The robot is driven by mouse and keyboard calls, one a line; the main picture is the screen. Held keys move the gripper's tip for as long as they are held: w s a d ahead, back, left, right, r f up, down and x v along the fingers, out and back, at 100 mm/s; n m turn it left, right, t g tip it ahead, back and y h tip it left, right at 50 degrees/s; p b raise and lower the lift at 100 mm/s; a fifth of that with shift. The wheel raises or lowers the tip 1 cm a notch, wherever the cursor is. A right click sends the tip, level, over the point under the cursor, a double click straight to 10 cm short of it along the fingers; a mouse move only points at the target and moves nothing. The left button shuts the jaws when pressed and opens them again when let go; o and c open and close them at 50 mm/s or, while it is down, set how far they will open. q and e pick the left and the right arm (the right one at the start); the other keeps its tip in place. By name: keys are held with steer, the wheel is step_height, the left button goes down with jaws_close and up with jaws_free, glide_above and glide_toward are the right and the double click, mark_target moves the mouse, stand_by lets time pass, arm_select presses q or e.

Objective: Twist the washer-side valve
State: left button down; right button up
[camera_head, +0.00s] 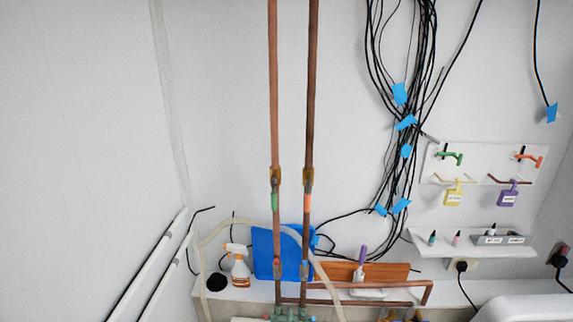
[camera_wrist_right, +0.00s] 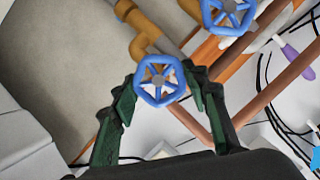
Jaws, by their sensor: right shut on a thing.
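In the right wrist view, a blue five-spoke valve wheel (camera_wrist_right: 158,98) sits on a yellow-brown pipe fitting. My right gripper (camera_wrist_right: 160,82) has its two dark green fingers on either side of this wheel and is shut on it. A second blue valve wheel (camera_wrist_right: 228,12) is at the top of the same view, apart from the fingers. Which wheel is washer-side cannot be told. Neither gripper shows in the head view, and no blue wheel is clear there.
Two copper pipes (camera_head: 311,110) run down the wall. A white spray bottle (camera_head: 238,266) and a blue panel (camera_head: 268,250) stand near them. Black cables (camera_head: 405,60) hang at right. A small shelf (camera_head: 450,244) holds bottles. A purple-handled tool (camera_wrist_right: 293,54) lies near the upper wheel.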

stand_by(0.3)
steer(key=shift+f, duration=0.1)
steer(key=shift+f+m+y+b, duration=0.1)
steer(key=shift+m+y+b, duration=0.6)
steer(key=shift+b, duration=0.7)
steer(key=shift+m+t+b, duration=0.3)
steer(key=shift+m+b, duration=0.4)
steer(key=shift+b, duration=0.5)
steer(key=shift+b, duration=0.5)
steer(key=shift+d+f+m+t+y+b, duration=0.1)
steer(key=shift+m+t+y+b, duration=0.45)
steer(key=shift+m+b, duration=1.05)
steer(key=shift+n+b, duration=0.3)
steer(key=shift+b, duration=0.3)
